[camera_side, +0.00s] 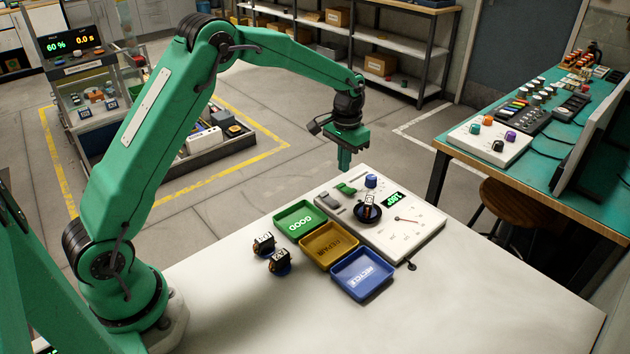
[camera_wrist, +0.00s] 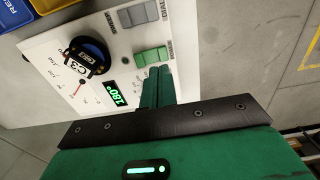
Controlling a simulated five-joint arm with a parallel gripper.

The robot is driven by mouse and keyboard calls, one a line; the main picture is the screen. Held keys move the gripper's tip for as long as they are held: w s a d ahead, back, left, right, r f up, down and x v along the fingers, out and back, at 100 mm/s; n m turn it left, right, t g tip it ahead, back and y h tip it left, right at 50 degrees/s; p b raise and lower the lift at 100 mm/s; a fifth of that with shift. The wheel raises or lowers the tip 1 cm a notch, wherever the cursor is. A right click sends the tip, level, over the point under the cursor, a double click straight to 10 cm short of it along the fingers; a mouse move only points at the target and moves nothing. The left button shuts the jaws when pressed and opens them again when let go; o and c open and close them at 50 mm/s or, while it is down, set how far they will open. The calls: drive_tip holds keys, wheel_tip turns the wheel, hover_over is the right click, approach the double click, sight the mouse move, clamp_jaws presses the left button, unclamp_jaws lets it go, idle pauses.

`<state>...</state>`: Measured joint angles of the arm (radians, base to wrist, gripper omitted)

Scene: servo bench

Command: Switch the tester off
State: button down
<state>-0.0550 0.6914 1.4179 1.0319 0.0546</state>
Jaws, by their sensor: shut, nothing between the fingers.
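The tester (camera_side: 428,218) is a white box on the bench. Its green rocker switch (camera_side: 346,188) is near the far-left edge, beside a grey rocker (camera_side: 333,207) and a blue knob (camera_side: 371,180). Its display (camera_side: 394,198) is lit green and reads 180° in the wrist view (camera_wrist: 117,94). A servo marked C3 (camera_wrist: 84,58) sits in the tester's round socket. My gripper (camera_side: 344,168) is shut and empty, pointing down above the tester's far-left edge. In the wrist view its fingertips (camera_wrist: 158,74) appear just beside the green rocker (camera_wrist: 151,57). The blue knob is not visible there.
Green GOOD (camera_side: 283,219), yellow REPAIR (camera_side: 320,255) and blue RECYCLE (camera_side: 350,282) trays stand along the tester's near side. Two loose servos (camera_side: 264,243) (camera_side: 279,262) lie left of them. The bench's front and right are mostly clear.

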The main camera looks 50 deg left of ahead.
sight(342, 186)
drive_tip(key=shift+r, duration=1.2)
drive_tip(key=s+d+r+t, duration=0.2)
drive_tip(key=s+r+t, duration=0.1)
drive_tip(key=s+r, duration=1.1)
drive_tip(key=s+d+t, duration=0.1)
drive_tip(key=s+t, duration=0.1)
drive_tip(key=s, duration=1.6)
drive_tip(key=shift+t, duration=0.3)
